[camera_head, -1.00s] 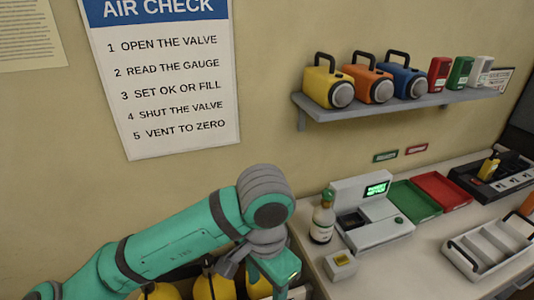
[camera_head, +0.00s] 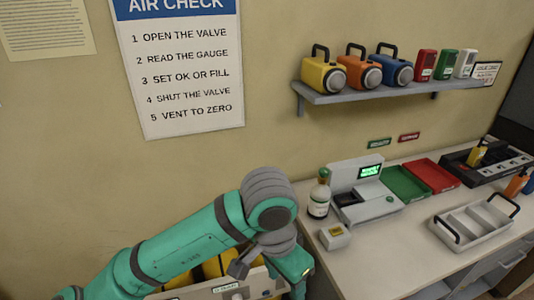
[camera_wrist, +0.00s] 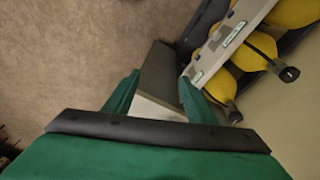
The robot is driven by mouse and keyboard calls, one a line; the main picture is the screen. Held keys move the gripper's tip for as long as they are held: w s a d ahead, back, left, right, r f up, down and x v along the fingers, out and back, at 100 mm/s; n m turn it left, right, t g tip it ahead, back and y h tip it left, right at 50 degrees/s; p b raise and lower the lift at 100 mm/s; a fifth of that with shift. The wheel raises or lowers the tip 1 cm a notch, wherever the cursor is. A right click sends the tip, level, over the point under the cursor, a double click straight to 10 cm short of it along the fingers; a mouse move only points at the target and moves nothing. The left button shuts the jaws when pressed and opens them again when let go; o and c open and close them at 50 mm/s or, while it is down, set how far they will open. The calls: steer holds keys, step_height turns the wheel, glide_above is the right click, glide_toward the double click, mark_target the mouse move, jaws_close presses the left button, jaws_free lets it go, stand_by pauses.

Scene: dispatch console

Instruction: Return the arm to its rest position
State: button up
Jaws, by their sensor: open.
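My arm reaches in from the lower left of the head view, bent at a grey elbow-like joint. My gripper (camera_head: 296,272) hangs at its end, pointing down, beside the rack of yellow cylinders and left of the counter (camera_head: 375,262). In the wrist view my gripper (camera_wrist: 158,98) shows its two green fingers apart, with nothing held between them. A grey and white edge shows beyond and between the fingers; I cannot tell what it belongs to.
A pale labelled rack panel (camera_wrist: 232,38) with yellow cylinders (camera_wrist: 257,48) behind it lies close to the right finger. A bottle (camera_head: 319,197) and a small box (camera_head: 335,236) stand at the counter's near left. Bare floor (camera_wrist: 75,50) shows at the left.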

steer(key=w+d+r+n+t+h, duration=0.2)
steer(key=w+d+r+t+h, duration=0.15)
steer(key=d+h, duration=0.5)
steer(key=w+d+r+n+t+h, duration=0.25)
steer(key=w+d+t+h, duration=0.2)
steer(key=d, duration=0.75)
steer(key=s+a+f+n+t+y, duration=0.35)
steer(key=a+f+n+y, duration=0.2)
steer(key=f, duration=0.45)
steer(key=s+a+f+n+t+y, duration=0.2)
steer(key=a+f+n+t+y, duration=0.4)
steer(key=f, duration=0.4)
steer(key=s+a+f+m+y, duration=0.1)
steer(key=s+a, duration=0.3)
steer(key=s, duration=0.4)
steer(key=s+a+f+m+g+y, duration=0.1)
steer(key=s+a+f+m, duration=0.2)
steer(key=s, duration=0.6)
steer(key=s+a+f+m+g+y, duration=0.1)
steer(key=s+a+f, duration=0.2)
steer(key=s+a, duration=0.2)
steer(key=s, duration=0.3)
steer(key=shift+s+a+f+m, duration=0.15)
steer(key=shift+s+a+m, duration=0.05)
steer(key=shift+a+m, duration=0.2)
